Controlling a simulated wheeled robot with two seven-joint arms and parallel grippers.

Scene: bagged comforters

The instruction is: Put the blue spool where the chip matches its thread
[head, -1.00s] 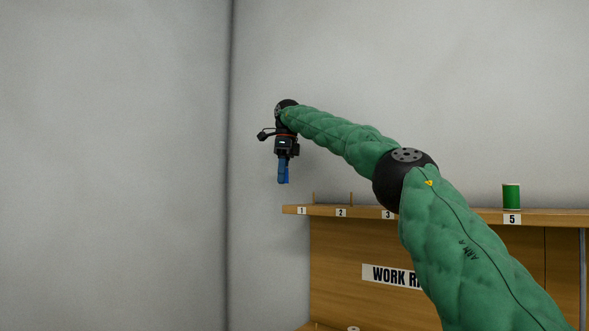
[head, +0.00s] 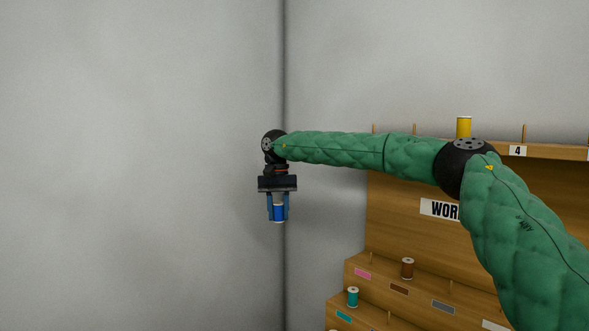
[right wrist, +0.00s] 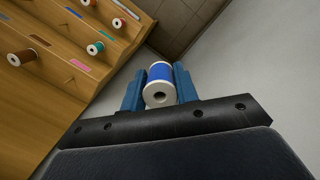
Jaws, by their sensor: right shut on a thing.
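The blue spool (head: 279,213) hangs between the fingers of my right gripper (head: 278,208), in the air left of the rack. The right wrist view also shows the spool (right wrist: 160,83), with a white flange facing the camera and a finger on each side. A blue chip (right wrist: 73,12) shows on a middle step of the rack at the top left of the right wrist view. A pink chip (head: 363,273) has an empty peg behind it. A teal chip (head: 344,315) lies in front of a teal spool (head: 353,297). My left gripper is out of view.
The stepped wooden rack (head: 420,220) stands at the right. A brown spool (head: 407,268) stands behind a brown chip (head: 399,288). A yellow spool (head: 464,127) stands on the top shelf. My right arm hides part of the rack.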

